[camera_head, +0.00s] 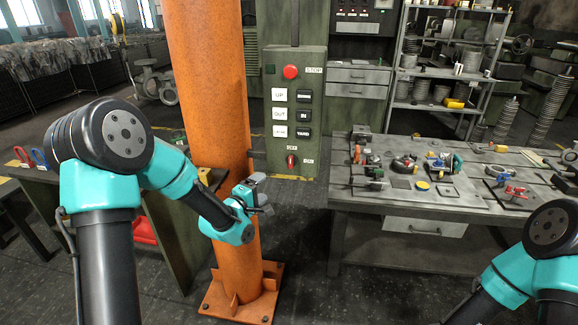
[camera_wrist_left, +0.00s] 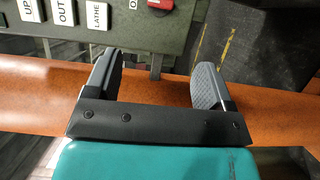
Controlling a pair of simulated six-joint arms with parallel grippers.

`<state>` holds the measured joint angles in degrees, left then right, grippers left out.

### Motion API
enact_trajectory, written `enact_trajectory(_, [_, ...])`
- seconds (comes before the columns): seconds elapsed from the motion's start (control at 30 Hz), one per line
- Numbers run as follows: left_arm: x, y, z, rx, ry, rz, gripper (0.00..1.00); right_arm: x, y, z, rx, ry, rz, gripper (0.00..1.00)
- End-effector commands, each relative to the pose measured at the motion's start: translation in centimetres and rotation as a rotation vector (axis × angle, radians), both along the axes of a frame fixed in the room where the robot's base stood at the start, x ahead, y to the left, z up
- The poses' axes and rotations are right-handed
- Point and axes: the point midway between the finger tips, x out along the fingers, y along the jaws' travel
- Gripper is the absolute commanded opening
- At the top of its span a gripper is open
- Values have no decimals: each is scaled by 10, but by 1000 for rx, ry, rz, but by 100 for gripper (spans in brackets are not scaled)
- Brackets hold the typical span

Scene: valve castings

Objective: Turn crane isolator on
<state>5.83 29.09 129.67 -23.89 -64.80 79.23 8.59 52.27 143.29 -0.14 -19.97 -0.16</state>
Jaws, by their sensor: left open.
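The crane isolator is a red rotary knob (camera_head: 292,161) low on the green control panel (camera_head: 314,110), with small labels above it and to its right. The knob's grip looks roughly upright; the label text is too small to read surely. The knob also shows, cut off, at the top edge of the left wrist view (camera_wrist_left: 160,4). My left gripper (camera_head: 261,194) is open and empty, below and left of the knob and apart from it, by the orange column. In the left wrist view its two fingers (camera_wrist_left: 158,72) stand wide apart with nothing between them.
The orange column (camera_head: 213,110) stands close beside my left gripper. The panel also carries a red stop button (camera_head: 290,72) and several white and black buttons. A workbench (camera_head: 440,215) with valve parts stands right. The floor between column and bench is clear.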

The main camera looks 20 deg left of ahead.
Motion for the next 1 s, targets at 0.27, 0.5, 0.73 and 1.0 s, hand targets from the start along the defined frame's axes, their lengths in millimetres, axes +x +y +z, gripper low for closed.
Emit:
enact_trajectory(0.27, [36,-12,0,1,0,-1,77,0,0,0,0,0,0,43])
enact_trajectory(0.5, [75,-24,-1,1,1,-2,77,0,0,0,0,0,0,43])
enact_trajectory(0.73, [113,-35,-1,0,0,-1,77,0,0,0,0,0,0,43])
enact_trajectory(1.0, [150,-46,-1,1,1,0,77,0,0,0,0,0,0,43])
